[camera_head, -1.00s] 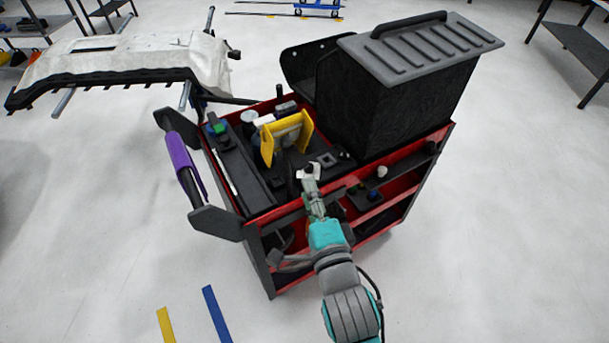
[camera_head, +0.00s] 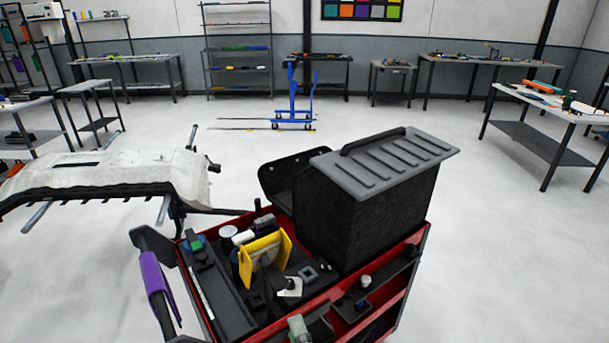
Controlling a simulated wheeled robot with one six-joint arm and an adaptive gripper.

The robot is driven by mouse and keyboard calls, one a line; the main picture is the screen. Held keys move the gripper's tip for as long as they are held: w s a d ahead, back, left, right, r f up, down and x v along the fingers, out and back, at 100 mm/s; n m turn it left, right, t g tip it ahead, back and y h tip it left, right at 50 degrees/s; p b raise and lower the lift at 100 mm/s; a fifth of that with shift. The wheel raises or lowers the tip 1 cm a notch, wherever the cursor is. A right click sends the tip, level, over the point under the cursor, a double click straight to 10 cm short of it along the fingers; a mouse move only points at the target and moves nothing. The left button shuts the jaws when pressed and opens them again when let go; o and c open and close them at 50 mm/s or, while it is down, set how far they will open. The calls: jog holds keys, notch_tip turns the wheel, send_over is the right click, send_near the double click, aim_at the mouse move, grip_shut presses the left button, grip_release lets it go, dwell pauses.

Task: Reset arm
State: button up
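The red cart (camera_head: 419,240) carries a yellow tool (camera_head: 262,257) just up and left of the gripper. I cannot tell whether the gripper touches anything on the cart.
A black bin with a grey ridged lid (camera_head: 385,160) stands on the cart's right part. A purple-wrapped handle (camera_head: 158,285) is at its left. A white covered panel on a stand (camera_head: 110,172) is to the left. Work tables and a blue wheeled hoist (camera_head: 293,105) stand farther back. Floor to the right is clear.

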jog(key=s+d+f+n+g+h, duration=0.1)
jog(key=s+d+f+n+h, duration=0.1)
jog(key=s+d+f+n, duration=0.55)
jog(key=s+d+f+n+h, duration=0.2)
jog(key=s+d+f, duration=0.3)
jog(key=s+d, duration=0.6)
jog(key=s+d+n+g+h, duration=0.1)
jog(key=s+n, duration=0.3)
jog(key=s, duration=0.9)
jog(key=shift+d+r+h, duration=0.15)
jog(key=shift+r+h, duration=0.05)
jog(key=shift+h, duration=0.4)
